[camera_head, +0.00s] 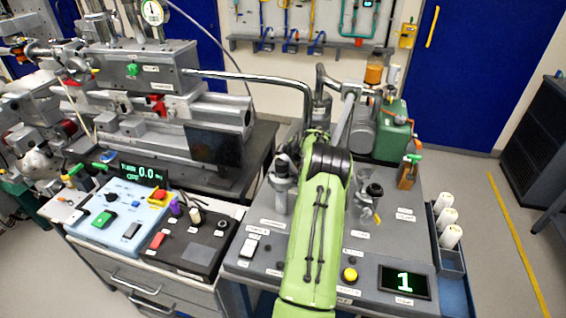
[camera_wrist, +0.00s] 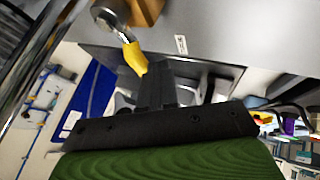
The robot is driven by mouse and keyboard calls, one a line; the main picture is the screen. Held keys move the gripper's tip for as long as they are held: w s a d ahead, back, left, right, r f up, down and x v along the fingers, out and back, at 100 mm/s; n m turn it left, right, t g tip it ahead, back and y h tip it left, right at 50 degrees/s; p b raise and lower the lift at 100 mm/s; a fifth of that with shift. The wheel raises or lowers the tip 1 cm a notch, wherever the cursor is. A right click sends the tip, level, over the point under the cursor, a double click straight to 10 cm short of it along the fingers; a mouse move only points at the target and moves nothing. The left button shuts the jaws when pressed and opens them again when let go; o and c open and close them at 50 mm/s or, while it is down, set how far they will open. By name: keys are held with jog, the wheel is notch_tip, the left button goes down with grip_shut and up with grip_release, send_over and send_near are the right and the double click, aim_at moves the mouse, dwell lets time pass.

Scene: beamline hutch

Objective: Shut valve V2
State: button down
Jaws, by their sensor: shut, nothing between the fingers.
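In the wrist view a yellow valve lever (camera_wrist: 134,57) extends from a round silver fitting (camera_wrist: 110,16). I cannot read a V2 label, so I cannot tell whether this is valve V2. My gripper (camera_wrist: 156,75) shows as dark fingers, shut and empty, with the tips close beside the lever's end; I cannot tell whether they touch. In the head view my green arm reaches over the right-hand bench and hides the gripper. A small valve with a yellowish handle (camera_head: 377,217) stands on that bench, right of my arm. A brown fitting with a green handle (camera_head: 413,158) stands further back.
A bent metal pipe (camera_head: 290,82) crosses behind my arm. A green machine (camera_head: 394,132) stands at the bench's back. A display reading 1 (camera_head: 404,281) and a yellow button (camera_head: 350,274) are at the front. White rolls (camera_head: 447,218) line the right side.

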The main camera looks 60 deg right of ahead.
jog(key=shift+r, duration=0.1)
jog(key=v, duration=1.5)
jog(key=shift+s+r, duration=0.2)
jog(key=shift+s, duration=0.1)
